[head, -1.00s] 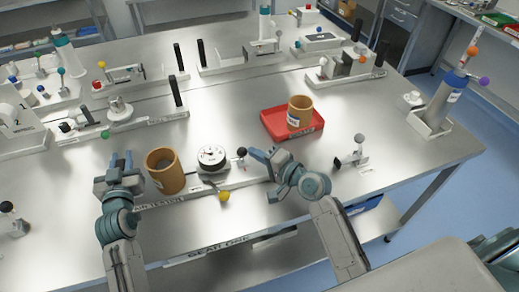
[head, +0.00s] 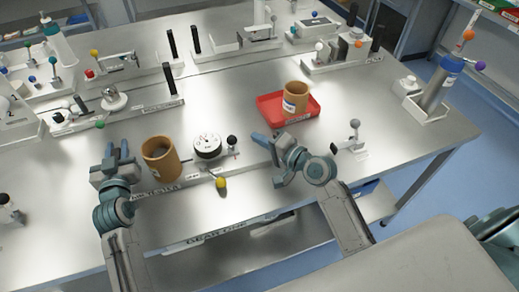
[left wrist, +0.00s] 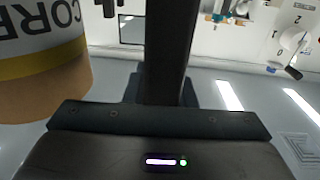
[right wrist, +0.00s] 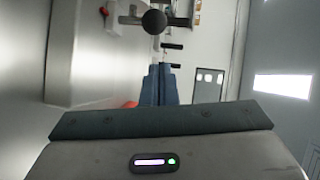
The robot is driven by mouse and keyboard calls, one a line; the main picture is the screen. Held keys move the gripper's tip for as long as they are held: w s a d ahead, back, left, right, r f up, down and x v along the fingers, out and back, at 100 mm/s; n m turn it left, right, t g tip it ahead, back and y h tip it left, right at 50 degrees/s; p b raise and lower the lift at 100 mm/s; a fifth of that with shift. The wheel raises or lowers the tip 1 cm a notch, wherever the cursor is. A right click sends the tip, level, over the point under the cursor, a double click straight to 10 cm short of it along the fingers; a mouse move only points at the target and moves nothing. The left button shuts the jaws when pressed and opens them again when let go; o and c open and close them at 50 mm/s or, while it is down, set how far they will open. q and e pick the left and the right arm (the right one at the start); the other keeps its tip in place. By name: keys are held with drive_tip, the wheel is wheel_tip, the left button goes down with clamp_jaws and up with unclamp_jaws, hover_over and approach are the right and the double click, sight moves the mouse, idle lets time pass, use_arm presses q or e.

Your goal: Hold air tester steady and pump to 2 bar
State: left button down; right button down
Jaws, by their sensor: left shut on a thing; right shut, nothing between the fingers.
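The air tester (head: 190,172) is a long low base near the table's front edge, with a white dial gauge (head: 208,147), a black ball knob (head: 232,142) and a yellow ball knob (head: 222,183). A brown cardboard core (head: 161,158) stands at its left end. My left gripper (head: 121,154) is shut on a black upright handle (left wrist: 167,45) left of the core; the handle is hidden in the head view. My right gripper (head: 265,142) is shut and empty, right of the black knob and apart from it. The right wrist view shows a black knob (right wrist: 154,22) beyond its fingertips. The dial reading is too small to tell.
A red tray (head: 275,112) holding another core (head: 295,97) lies behind my right gripper. A small stand with a grey ball (head: 354,125) is to its right. Other fixtures with black posts (head: 173,72) line the back. The table's front right is clear.

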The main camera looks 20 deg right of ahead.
drive_tip(key=v, duration=1)
drive_tip(key=shift+f, duration=0.1)
